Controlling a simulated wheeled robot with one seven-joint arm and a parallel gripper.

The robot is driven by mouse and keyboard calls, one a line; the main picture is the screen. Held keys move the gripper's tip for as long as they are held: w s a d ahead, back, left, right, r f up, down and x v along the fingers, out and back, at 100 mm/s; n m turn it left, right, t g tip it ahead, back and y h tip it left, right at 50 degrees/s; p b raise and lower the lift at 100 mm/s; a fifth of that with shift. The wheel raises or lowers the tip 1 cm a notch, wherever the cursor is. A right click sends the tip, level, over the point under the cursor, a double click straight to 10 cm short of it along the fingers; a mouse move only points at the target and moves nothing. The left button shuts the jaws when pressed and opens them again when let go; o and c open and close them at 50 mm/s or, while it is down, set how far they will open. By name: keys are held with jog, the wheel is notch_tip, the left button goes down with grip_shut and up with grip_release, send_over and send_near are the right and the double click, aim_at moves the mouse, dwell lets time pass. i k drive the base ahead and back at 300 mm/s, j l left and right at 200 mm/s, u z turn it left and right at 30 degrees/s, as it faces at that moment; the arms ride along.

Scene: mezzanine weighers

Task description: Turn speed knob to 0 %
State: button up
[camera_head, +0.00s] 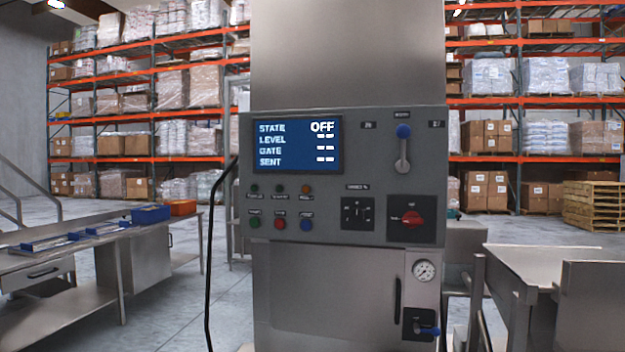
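A grey control panel (346,240) on a steel machine stands straight ahead. A small black knob (357,213) sits on a dark square plate right of the buttons, under a label that ends in "%". Its pointer setting is too small to read. The blue screen (298,146) shows STATE OFF, with dashes for LEVEL, GATE and SENT. A red rotary switch (411,219) is just right of the black knob, with its handle roughly level. My gripper is not in view.
A blue-tipped lever (403,147) projects above the red switch. Several coloured buttons (280,208) are left of the knob. A gauge (425,271) and a blue-handled valve (422,328) are below. A black cable (210,250) hangs left. Steel tables (70,290) flank the machine.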

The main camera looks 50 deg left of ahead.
aim_at(357, 214)
jog(key=u, duration=1.8)
jog(key=i+l+u, duration=0.2)
jog(key=l, duration=0.3)
jog(key=l+u, duration=0.2)
jog(key=l, duration=0.25)
jog(key=i+l+u, duration=0.15)
jog(key=l, duration=0.35)
jog(key=k, duration=0.05)
